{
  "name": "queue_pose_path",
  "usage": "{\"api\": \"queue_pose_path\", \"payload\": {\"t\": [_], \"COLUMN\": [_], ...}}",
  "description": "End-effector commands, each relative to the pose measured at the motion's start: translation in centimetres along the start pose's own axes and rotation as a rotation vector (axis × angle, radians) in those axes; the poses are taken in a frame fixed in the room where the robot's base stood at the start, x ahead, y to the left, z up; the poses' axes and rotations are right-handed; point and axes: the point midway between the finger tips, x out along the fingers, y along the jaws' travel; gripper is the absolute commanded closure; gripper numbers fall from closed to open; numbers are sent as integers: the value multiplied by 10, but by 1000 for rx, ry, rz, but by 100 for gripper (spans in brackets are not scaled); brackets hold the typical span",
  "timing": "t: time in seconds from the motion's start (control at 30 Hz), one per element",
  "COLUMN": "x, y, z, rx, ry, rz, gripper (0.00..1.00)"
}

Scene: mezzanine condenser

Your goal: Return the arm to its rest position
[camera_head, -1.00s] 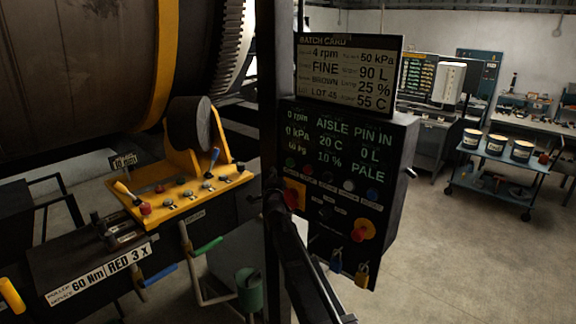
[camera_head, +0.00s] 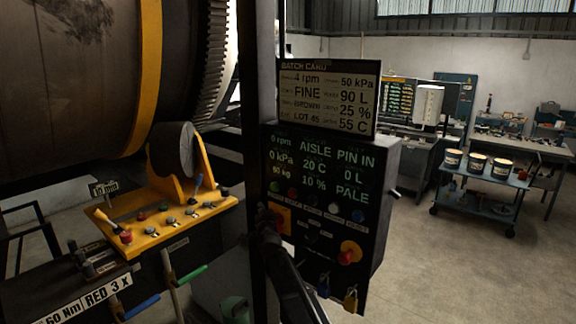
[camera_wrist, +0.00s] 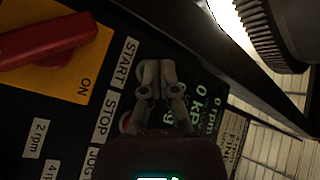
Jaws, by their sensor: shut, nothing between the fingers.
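My gripper (camera_wrist: 158,82) is shut and empty in the wrist view, with its fingers over the dark control panel (camera_wrist: 70,125) beside the START (camera_wrist: 125,62) and STOP (camera_wrist: 104,118) labels. The fingers partly hide the buttons beside those labels. I cannot tell whether the fingertips touch the panel. In the head view, my dark arm reaches up from the bottom edge to the left side of the control panel (camera_head: 382,190). The gripper (camera_head: 266,222) is hard to make out there against the dark post and panel.
A red handle (camera_wrist: 45,40) on a yellow plate lies left of my fingers. A dark post (camera_head: 262,60) stands beside the panel, with the drum (camera_head: 70,80) and yellow lever console (camera_head: 165,222) to its left. Open floor (camera_head: 440,270) and a can cart (camera_head: 480,200) are right.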

Motion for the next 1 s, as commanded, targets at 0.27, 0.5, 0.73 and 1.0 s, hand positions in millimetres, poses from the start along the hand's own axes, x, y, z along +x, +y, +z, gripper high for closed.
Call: {"api": "queue_pose_path", "payload": {"t": [0.27,0.5,0.73,1.0], "x": [-60,-126,-205,-313], "y": [67,131,194,258], "z": [23,38,45,41], "rx": [-174,-312,-418,-496], "ry": [-285,-544,-792,-1081], "rz": [98,223,376,589], "gripper": [100,100,100,100]}}
